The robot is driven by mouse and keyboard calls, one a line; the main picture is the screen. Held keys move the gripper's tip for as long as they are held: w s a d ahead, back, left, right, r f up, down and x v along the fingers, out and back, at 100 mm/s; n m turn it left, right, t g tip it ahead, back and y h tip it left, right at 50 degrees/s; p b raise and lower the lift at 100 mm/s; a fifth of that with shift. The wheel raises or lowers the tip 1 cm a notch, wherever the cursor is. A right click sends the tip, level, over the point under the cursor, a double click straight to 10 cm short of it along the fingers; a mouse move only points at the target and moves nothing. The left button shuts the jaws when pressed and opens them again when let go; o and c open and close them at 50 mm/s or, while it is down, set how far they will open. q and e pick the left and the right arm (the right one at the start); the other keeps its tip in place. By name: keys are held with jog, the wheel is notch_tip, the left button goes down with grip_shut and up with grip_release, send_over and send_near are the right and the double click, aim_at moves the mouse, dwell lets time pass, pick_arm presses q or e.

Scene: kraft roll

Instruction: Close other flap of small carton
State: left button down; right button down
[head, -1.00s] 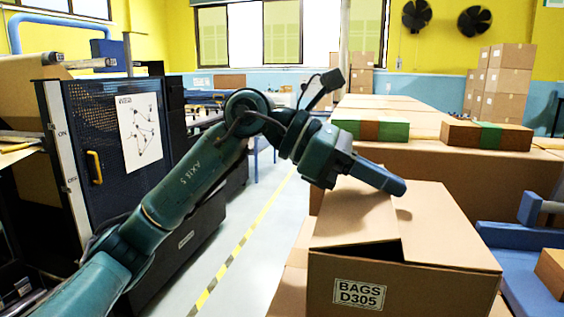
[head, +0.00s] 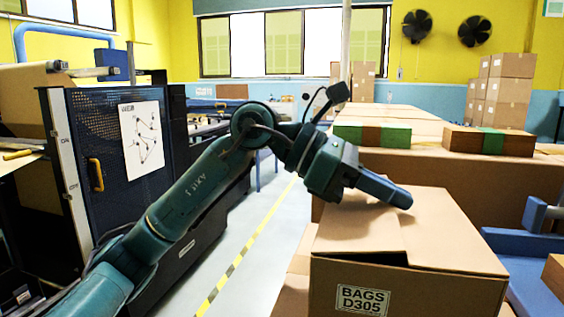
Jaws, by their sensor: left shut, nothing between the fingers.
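The small carton (head: 448,283) stands at the lower right in the head view, with a "BAGS D305" label on its front. Its left flap (head: 345,232) lies almost flat over the top, with a dark gap at its front right corner. The right flap (head: 450,228) also lies folded over the top. My left gripper (head: 408,199) is shut and empty, reaching in from the left, with its fingers low over the top of the carton near the flaps' meeting line. Whether the fingertips touch the cardboard cannot be told. My right gripper is not in view.
Behind the carton, a bench holds a green-and-brown bundle (head: 372,134) and a second banded bundle (head: 488,140). A blue frame (head: 530,250) stands close on the right. A dark perforated machine (head: 110,150) is on the left, with open floor between.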

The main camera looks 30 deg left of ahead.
pick_arm(q)
jog(key=shift+r, duration=0.15)
dwell(0.3)
jog(key=shift+r+p, duration=0.6)
jog(key=shift+r, duration=0.1)
